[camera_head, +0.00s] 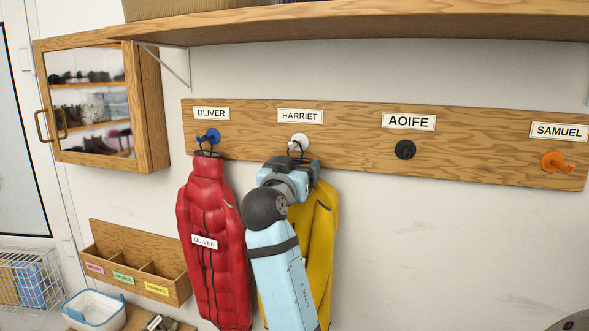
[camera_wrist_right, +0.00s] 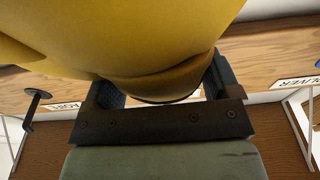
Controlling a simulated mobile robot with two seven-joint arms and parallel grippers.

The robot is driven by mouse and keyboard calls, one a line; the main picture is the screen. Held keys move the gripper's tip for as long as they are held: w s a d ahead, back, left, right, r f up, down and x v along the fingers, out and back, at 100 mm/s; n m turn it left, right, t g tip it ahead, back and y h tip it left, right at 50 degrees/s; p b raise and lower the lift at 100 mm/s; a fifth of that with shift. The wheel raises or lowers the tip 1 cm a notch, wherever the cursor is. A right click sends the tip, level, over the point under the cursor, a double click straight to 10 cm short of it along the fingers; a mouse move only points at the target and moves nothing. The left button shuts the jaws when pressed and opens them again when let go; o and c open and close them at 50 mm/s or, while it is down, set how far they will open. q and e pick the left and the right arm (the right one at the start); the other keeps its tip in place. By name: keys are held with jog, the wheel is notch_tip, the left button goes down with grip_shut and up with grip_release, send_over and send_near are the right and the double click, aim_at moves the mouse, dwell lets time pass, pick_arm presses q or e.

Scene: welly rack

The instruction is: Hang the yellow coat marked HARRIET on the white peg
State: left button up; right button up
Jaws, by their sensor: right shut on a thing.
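The yellow coat (camera_head: 322,225) hangs upright beneath the HARRIET label, partly hidden behind my right arm; no name shows on its visible part. The white peg (camera_head: 301,140) sticks out of the wooden board below that label. A thin dark loop rises from the coat's collar to the white peg and looks to be at it; I cannot tell whether it bears the coat. My right gripper (camera_head: 291,167) is shut on the coat's collar, just below the peg. In the right wrist view the yellow cloth (camera_wrist_right: 130,35) lies between the fingers (camera_wrist_right: 162,88). My left gripper is not in view.
A red coat (camera_head: 212,225) marked OLIVER hangs close on the left from a blue peg (camera_head: 208,137). The black peg (camera_head: 405,150) and orange peg (camera_head: 556,161) to the right are bare. A shelf (camera_head: 370,22) runs above. A wooden compartment box (camera_head: 110,245) is lower left.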

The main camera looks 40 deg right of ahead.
jog(key=o, duration=1.4)
jog(key=shift+a, duration=0.1)
jog(key=shift+s+a+f, duration=0.15)
jog(key=shift+a, duration=0.1)
jog(key=b+v, duration=0.4)
jog(key=v, duration=0.9)
jog(key=shift+s+a, duration=0.1)
jog(key=shift+s, duration=0.05)
